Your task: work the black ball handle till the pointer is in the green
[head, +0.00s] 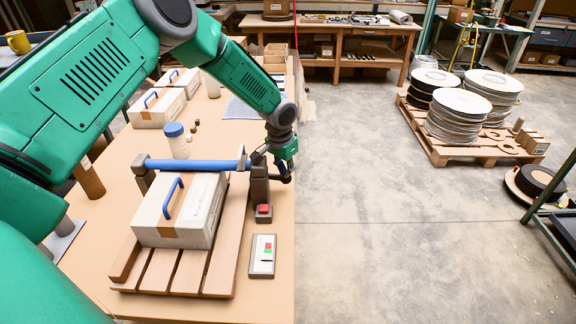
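My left arm reaches in from the left, and my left gripper (284,176) is at the outer side of the dark right-hand post (259,185). The black ball handle cannot be told apart from the dark fingers there, and whether the fingers are shut on it is unclear. A blue bar (195,165) spans from the left post to the right post, above a white case with a blue handle (182,210). A white panel (262,256) with small green, red and black marks lies on the table. The pointer's place is too small to read. My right gripper is not in view.
The case stands on a wooden slatted board (170,275). A red button block (264,211) sits at the right post's foot. More cases (157,108) and a blue-lidded jar (177,140) stand farther back. The floor right of the table is clear up to a pallet (450,152).

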